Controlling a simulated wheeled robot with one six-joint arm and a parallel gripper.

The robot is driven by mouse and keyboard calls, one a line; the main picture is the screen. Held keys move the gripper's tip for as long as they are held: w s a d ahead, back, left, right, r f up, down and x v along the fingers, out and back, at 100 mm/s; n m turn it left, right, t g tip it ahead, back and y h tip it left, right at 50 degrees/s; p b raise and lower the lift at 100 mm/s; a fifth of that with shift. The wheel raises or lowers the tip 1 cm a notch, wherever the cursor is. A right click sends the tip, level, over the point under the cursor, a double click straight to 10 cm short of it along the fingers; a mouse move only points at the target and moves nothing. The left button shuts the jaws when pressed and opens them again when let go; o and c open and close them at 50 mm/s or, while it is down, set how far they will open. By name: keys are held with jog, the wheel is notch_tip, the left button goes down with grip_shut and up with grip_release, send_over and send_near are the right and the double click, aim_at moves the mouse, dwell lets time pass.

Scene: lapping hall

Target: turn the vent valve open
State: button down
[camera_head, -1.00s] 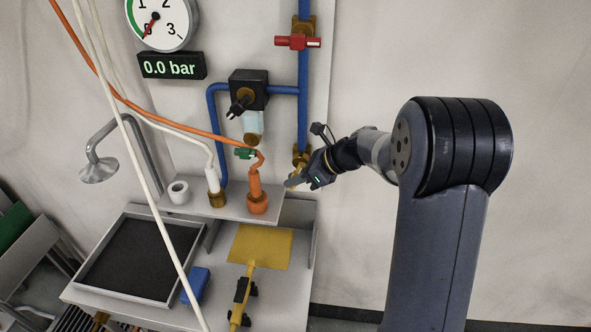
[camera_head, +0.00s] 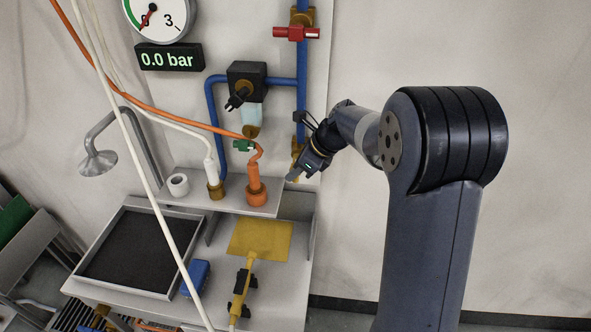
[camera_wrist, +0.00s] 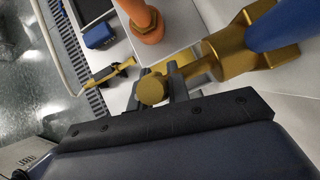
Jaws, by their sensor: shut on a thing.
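A brass valve (camera_head: 297,150) sits at the lower end of the vertical blue pipe; I take it for the vent valve. My gripper (camera_head: 293,176) is in front of it and hides most of it in the head view. In the wrist view, the brass valve body (camera_wrist: 232,50) joins the blue pipe at the upper right. A short brass stem with a round end (camera_wrist: 152,90) runs from it between the grey fingers of my gripper (camera_wrist: 170,82), which are shut on it. Its exact turn angle cannot be told.
A red-handled valve (camera_head: 297,33) is higher on the blue pipe. A display (camera_head: 170,58) reads 0.0 bar below a dial gauge. An orange fitting (camera_head: 256,190) stands on the shelf close left of my gripper. Orange and white hoses hang at left. The wall at right is clear.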

jog(key=c, duration=1.3)
grip_release()
jog(key=shift+c, duration=0.2)
jog(key=b+v, duration=0.2)
jog(key=v, duration=0.9)
jog(key=shift+w+a+f, duration=0.1)
jog(key=p+x, duration=0.2)
jog(key=x, duration=0.8)
jog(key=shift+a+f, duration=0.2)
jog(key=shift+f, duration=0.15)
